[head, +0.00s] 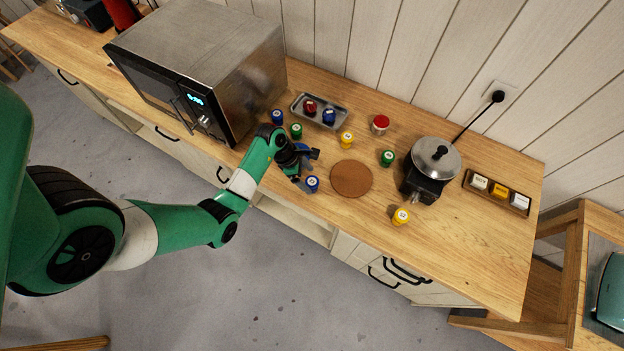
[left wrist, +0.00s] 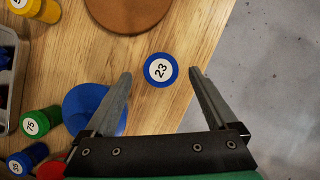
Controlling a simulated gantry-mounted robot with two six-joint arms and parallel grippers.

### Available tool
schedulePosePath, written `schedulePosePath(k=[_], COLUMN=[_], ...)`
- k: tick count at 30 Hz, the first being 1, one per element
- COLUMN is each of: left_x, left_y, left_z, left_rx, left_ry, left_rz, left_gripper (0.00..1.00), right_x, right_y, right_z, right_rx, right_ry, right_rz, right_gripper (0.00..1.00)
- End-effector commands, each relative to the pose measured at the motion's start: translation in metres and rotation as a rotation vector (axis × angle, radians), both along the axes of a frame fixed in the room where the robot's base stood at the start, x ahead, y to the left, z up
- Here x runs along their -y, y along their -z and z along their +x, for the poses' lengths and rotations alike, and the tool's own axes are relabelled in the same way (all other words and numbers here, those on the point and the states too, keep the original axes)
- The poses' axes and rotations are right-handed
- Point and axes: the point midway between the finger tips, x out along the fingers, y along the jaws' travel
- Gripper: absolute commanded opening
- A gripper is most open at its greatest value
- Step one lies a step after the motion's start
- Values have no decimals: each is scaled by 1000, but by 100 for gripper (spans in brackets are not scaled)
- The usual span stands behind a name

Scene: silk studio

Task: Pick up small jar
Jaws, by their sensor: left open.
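A small blue jar with a white round label (head: 312,184) stands on the wooden counter near its front edge. In the left wrist view the jar's lid (left wrist: 161,69) reads 23 and shows between my two fingertips. My left gripper (head: 303,171) is open and empty, just beside and above this jar in the head view. In the left wrist view the fingers (left wrist: 160,75) stand apart on either side of the jar, with no contact visible. My right gripper is not in view.
A larger blue round thing (left wrist: 88,106) lies partly behind one finger. A brown round mat (head: 351,179) is right of the jar. Several other jars, a metal tray (head: 341,122), a pot (head: 437,157), a wooden rack (head: 497,201) and a microwave (head: 200,70) stand around.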

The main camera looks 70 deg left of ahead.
Motion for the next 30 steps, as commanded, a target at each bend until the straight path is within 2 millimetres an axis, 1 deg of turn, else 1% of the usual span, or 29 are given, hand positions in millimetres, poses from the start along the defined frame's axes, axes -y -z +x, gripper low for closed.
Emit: schedulePosePath(k=[1, 3, 6, 9, 14, 15, 17, 18, 23, 27, 30], left_x=[4, 6, 7, 8, 7, 7, 7, 7, 7, 7, 7], left_y=[8, 18, 29, 33, 34, 34, 34, 34, 33, 33, 33], left_z=[3, 8, 12, 14, 14, 14, 14, 14, 14, 14, 14], left_rx=[-4, -4, -2, 0, 0, 0, 0, 0, 0, 0, 0], left_ry=[3, 3, 0, 0, 0, 0, 0, 0, 0, 0, 0], left_rz=[-3, -3, -3, 0, 1, 0, 0, 0, 0, 0, 0], left_gripper=[92, 92, 92, 92, 92, 88, 77, 70, 41, 16, 0], right_x=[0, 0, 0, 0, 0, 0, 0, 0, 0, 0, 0], right_y=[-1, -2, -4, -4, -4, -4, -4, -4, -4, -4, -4], right_z=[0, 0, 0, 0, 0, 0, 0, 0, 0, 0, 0], right_rx=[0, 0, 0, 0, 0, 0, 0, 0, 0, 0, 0], right_ry=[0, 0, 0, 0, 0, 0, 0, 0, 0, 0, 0], right_rz=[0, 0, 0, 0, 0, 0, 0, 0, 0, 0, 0], right_gripper=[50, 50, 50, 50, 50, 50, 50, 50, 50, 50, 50])
